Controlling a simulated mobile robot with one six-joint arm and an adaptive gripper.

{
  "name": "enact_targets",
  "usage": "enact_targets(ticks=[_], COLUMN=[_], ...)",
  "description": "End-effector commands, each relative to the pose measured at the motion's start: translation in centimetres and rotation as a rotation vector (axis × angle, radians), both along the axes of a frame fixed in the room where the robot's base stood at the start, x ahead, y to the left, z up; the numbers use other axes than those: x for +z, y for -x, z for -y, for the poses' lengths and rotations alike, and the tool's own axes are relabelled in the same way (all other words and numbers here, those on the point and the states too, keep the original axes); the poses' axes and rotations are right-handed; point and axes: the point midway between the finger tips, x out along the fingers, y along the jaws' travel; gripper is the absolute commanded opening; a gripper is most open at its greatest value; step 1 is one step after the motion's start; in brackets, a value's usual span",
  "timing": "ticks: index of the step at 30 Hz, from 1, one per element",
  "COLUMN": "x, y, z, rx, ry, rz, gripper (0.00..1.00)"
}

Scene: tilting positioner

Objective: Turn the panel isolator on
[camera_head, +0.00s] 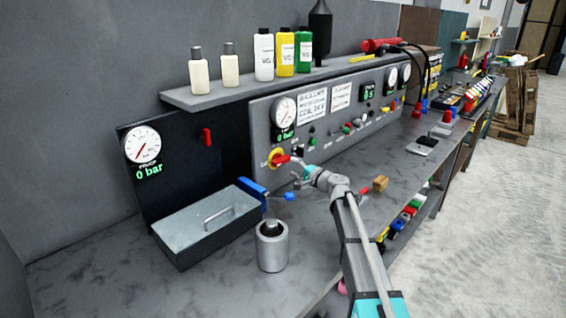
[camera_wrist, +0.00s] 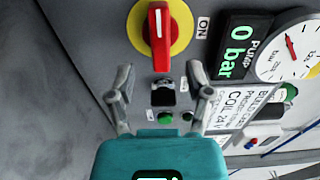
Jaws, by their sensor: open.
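The panel isolator is a red handle (camera_wrist: 158,40) on a round yellow plate (camera_wrist: 179,34), with an "ON" label (camera_wrist: 203,28) to its right in the wrist view. Its handle lies along the picture's vertical there, not pointing at the label. In the head view the isolator (camera_head: 281,159) sits at the lower left of the grey panel (camera_head: 330,146). My gripper (camera_head: 303,173) is in front of the panel beside it. In the wrist view my gripper (camera_wrist: 160,82) has its fingers apart and empty; the handle's lower end appears just beyond the fingertips. I cannot tell any contact.
The pump display (camera_wrist: 239,48) reads 0 bar. A black switch (camera_wrist: 162,92) and green button (camera_wrist: 165,117) are near the isolator. A shelf (camera_head: 215,98) holds several bottles.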

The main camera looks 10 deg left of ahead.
Motion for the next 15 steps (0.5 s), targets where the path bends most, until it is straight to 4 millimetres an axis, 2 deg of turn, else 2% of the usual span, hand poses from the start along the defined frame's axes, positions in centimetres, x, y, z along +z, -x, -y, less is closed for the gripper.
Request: enact_targets(ticks=[6,15], x=[0.0,0.0], y=[-2.3,-3.9], z=[-2.7,-4.8], rx=[0.001,-0.001], ry=[0.000,0.000], rz=[0.000,0.000], gripper=[0.66,0.66])
